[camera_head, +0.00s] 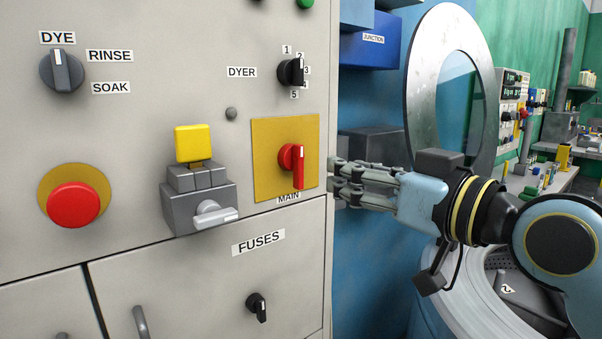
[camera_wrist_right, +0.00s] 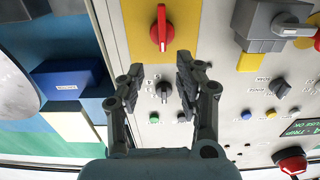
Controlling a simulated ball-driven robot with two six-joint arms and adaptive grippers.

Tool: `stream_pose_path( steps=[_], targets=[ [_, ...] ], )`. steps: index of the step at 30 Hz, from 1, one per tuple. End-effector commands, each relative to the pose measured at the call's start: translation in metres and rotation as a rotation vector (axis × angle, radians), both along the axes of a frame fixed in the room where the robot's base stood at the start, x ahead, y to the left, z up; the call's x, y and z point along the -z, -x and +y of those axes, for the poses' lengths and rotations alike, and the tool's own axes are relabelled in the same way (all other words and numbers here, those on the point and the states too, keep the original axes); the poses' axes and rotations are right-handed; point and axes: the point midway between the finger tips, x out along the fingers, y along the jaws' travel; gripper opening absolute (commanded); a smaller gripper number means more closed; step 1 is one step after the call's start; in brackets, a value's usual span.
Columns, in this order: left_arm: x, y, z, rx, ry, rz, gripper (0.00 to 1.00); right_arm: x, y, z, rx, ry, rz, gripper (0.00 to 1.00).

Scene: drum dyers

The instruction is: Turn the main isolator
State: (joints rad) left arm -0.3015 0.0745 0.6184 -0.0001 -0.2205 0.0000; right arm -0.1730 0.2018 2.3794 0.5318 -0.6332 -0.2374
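The main isolator is a red rotary handle (camera_head: 297,166) on a yellow plate (camera_head: 268,180) above the "MAIN" label, with its white-marked grip pointing up and down. My right gripper (camera_head: 333,176) comes in from the right, just beside the plate at the panel's right edge. In the right wrist view the red handle (camera_wrist_right: 161,30) lies ahead of the fingers. My right gripper (camera_wrist_right: 162,72) is open there, with a gap between the fingers and nothing held. It appears apart from the handle. My left gripper is not in view.
The grey panel (camera_head: 140,115) carries a DYE/RINSE/SOAK knob (camera_head: 62,71), a DYER selector (camera_head: 290,72), a red push button (camera_head: 73,204) and a grey block with a silver lever (camera_head: 214,214) left of the isolator. A blue junction box (camera_head: 370,45) and a round drum door (camera_head: 420,75) stand right.

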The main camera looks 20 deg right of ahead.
Motion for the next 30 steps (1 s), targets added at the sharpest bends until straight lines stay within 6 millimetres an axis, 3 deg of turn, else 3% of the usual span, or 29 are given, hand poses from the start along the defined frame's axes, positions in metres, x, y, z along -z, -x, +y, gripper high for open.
stream_pose_path(
  steps=[4, 9, 15, 26, 30],
  targets=[
    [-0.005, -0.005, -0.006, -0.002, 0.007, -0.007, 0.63, -0.004, -0.026, 0.010, 0.000, -0.009, -0.001, 0.35],
    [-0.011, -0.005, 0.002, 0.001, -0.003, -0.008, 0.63, -0.004, -0.058, 0.022, 0.000, -0.007, -0.002, 0.35],
    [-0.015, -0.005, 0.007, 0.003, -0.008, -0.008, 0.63, -0.003, -0.084, 0.031, 0.000, -0.005, 0.000, 0.35],
    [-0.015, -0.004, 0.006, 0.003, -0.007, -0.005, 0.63, -0.001, -0.091, 0.034, 0.000, -0.003, 0.001, 0.35],
    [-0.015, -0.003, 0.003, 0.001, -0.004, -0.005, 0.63, -0.001, -0.091, 0.033, 0.000, -0.003, 0.001, 0.20]
  ],
)
